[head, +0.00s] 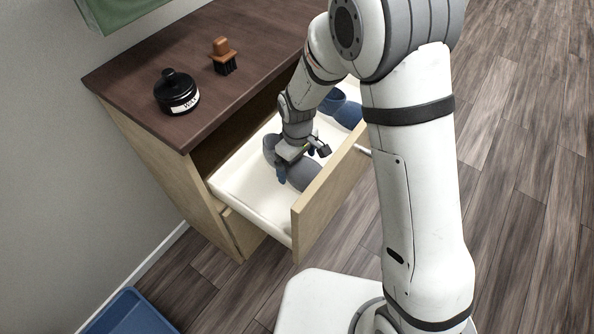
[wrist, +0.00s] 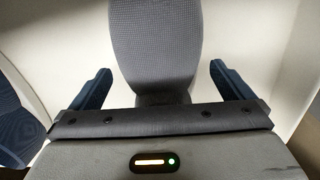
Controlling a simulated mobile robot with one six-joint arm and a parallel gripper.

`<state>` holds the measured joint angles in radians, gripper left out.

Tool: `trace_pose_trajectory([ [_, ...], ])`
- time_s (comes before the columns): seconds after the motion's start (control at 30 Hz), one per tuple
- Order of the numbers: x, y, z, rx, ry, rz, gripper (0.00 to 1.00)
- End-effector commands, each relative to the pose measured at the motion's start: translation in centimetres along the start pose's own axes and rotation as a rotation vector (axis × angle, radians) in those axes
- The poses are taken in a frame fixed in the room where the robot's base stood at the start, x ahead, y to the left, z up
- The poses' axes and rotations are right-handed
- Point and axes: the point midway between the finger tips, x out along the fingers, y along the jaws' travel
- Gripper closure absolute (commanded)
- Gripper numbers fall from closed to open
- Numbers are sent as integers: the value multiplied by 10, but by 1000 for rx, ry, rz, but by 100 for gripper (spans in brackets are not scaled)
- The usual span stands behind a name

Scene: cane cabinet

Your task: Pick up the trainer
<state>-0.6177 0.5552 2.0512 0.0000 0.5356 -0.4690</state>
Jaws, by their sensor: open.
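The grey trainer (head: 304,174) lies in the open white-lined drawer, partly hidden by my gripper and wrist. In the wrist view, the trainer's grey textured surface (wrist: 155,45) runs up between the two blue fingers. My gripper (head: 303,161) is down in the drawer over the trainer, with one finger on each side of its narrow part. My gripper (wrist: 160,74) is open, and pale drawer floor shows between each finger and the trainer. I cannot tell how deep the fingertips reach beside it.
A blue item (head: 347,111) lies farther back in the drawer (head: 240,189). The wooden drawer front (head: 325,197) stands out from the cabinet. A black jar (head: 176,92) and a wooden-handled brush (head: 223,57) stand on the cabinet top. A blue tray (head: 130,312) is at the lower left.

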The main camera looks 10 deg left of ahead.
Motion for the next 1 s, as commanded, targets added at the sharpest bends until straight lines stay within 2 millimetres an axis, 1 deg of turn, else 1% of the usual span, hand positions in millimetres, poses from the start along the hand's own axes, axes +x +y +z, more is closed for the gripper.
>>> trace_pose_trajectory([
  [0.03,10,0,0,0,-2,-1,0],
  [0.1,14,0,0,0,-1,0,0],
  [0.3,13,0,0,0,0,0,0],
  [0.33,13,0,0,0,0,0,2],
  [0.9,13,1,0,1,0,0,48],
  [1.0,13,1,0,1,1,1,55],
])
